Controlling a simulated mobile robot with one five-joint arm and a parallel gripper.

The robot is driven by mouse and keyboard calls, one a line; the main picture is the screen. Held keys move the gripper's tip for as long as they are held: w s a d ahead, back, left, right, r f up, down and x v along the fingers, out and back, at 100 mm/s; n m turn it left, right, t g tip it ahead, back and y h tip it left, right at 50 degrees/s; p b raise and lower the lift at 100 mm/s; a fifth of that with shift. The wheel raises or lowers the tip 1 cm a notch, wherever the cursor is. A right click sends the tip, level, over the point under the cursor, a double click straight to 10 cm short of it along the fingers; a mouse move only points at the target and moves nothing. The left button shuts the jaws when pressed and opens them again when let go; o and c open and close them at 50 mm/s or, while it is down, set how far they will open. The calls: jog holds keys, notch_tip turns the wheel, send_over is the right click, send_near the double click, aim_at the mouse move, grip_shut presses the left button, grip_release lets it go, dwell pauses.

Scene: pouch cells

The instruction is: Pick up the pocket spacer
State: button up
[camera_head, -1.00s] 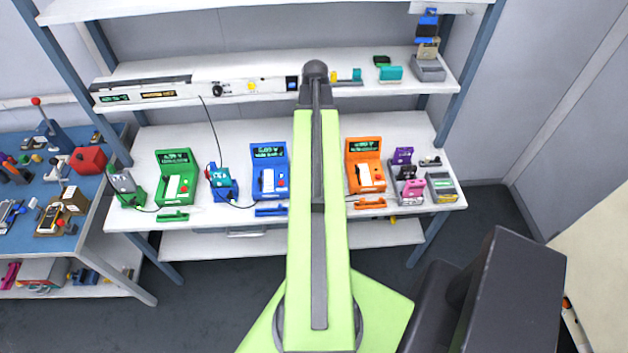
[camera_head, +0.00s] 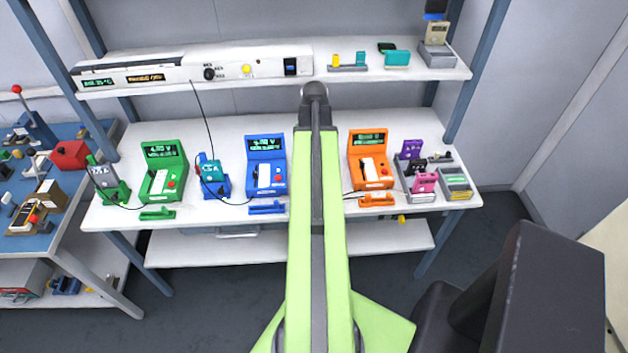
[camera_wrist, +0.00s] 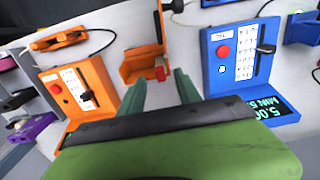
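In the wrist view, my gripper (camera_wrist: 160,84) is open, its two green fingers apart with nothing held between them. Just beyond the fingertips an orange pocket stand (camera_wrist: 141,62) sits on the white bench. A small red piece (camera_wrist: 160,73) shows at its edge, between the fingertips in the picture; it may be the pocket spacer, but I cannot tell for sure. Contact with the fingers is not visible. In the head view my arm hides this stand and my gripper.
The orange tester (camera_head: 370,158) and blue tester (camera_head: 266,165) flank the arm; they show in the wrist view as an orange box (camera_wrist: 78,85) and blue box (camera_wrist: 238,65). A grey tray (camera_head: 418,194) with purple and pink pieces is at right. Cables cross the bench (camera_head: 225,125).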

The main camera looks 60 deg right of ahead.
notch_tip(320, 180, down, 3)
jog(key=shift+r+b, duration=0.2)
jog(key=shift+b, duration=0.4)
jog(key=shift+r, duration=0.2)
grip_shut()
dwell(0.6)
